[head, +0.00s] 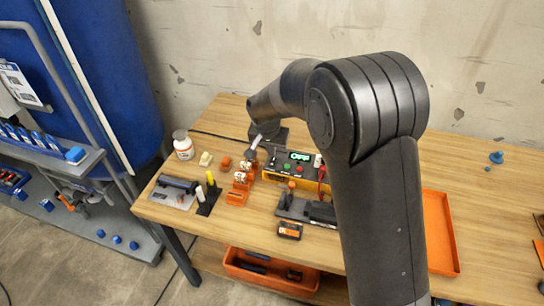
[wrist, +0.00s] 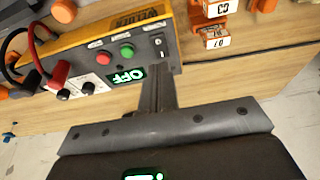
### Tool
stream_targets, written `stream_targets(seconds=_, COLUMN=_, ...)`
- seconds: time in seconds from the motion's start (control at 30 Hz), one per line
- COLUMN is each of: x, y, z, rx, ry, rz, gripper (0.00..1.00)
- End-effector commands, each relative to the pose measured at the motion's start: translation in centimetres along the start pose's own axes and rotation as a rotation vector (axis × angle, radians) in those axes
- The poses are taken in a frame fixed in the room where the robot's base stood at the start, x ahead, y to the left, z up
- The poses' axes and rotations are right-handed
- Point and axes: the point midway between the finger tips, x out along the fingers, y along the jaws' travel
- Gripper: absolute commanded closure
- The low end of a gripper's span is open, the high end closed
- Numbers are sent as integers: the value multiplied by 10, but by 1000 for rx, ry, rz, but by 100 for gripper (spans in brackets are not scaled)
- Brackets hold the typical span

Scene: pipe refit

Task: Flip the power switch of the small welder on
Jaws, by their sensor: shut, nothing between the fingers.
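The small welder is a yellow box with a dark front panel (head: 290,167), standing on the wooden table in the head view. Its panel fills the upper left of the wrist view (wrist: 95,58), with a red button, a green button and a lit green display (wrist: 126,75) reading OFF. The black power switch (wrist: 160,46) sits at the panel's end beside the green button. My gripper (wrist: 157,72) is shut and empty, its fingertips just short of the switch in the wrist view. I cannot tell whether they touch the panel. In the head view my gripper (head: 256,141) is over the welder's left end.
Orange clamp-like parts with white labels (head: 240,183) stand left of the welder. Red and black cables (wrist: 38,70) plug into its other end.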

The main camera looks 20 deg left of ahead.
Motion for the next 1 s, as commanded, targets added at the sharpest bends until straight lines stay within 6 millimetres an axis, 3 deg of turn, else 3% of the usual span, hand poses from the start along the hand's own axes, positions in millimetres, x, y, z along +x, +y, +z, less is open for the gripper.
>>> stream_targets(seconds=0.2, x=-51, y=0, z=3, rx=0, ry=3, rz=-3, gripper=100)
stream_targets(seconds=0.4, x=-80, y=0, z=5, rx=0, ry=1, rz=-1, gripper=100)
stream_targets(seconds=0.6, x=-90, y=1, z=5, rx=0, ry=0, rz=-1, gripper=100)
stream_targets(seconds=1.0, x=-90, y=-1, z=0, rx=-1, ry=20, rz=-3, gripper=100)
